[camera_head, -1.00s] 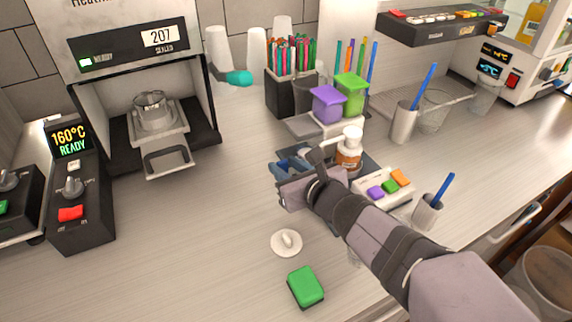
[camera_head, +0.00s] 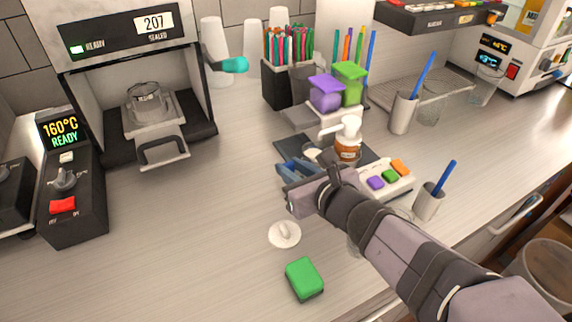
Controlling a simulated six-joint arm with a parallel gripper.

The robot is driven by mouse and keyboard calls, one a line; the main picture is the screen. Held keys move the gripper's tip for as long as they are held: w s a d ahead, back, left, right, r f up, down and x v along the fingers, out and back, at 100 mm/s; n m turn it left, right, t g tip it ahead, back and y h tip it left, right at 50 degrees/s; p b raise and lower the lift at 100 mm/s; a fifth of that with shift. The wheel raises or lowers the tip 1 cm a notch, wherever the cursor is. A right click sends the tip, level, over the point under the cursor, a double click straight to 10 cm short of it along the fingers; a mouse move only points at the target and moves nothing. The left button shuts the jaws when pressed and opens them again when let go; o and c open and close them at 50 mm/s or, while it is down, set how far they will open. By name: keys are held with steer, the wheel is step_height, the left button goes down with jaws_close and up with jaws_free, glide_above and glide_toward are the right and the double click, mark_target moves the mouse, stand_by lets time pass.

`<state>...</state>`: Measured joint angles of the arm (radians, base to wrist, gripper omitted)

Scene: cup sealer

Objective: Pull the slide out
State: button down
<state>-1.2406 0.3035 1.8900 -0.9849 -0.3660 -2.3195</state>
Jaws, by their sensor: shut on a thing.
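The cup sealer (camera_head: 150,35) stands at the left back, with its display lit. Its slide (camera_head: 152,128) carries a metal cup ring (camera_head: 148,100). The slide's handle (camera_head: 163,152) sticks out past the sealer's front edge. My gripper (camera_head: 299,191) is far to the right of the handle, over the middle of the counter, and does not touch the slide. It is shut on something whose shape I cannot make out. A blue part (camera_head: 296,170) shows at the gripper's far side; I cannot tell whether it is held.
A white lidlike disc (camera_head: 284,235) and a green block (camera_head: 304,279) lie below the gripper. The sealer's lever has a teal knob (camera_head: 235,65). The counter between gripper and slide is clear.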

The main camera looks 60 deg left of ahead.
steer(key=shift+d, duration=0.25)
steer(key=c, duration=1.8)
jaws_free()
steer(key=shift+v, duration=3.7)
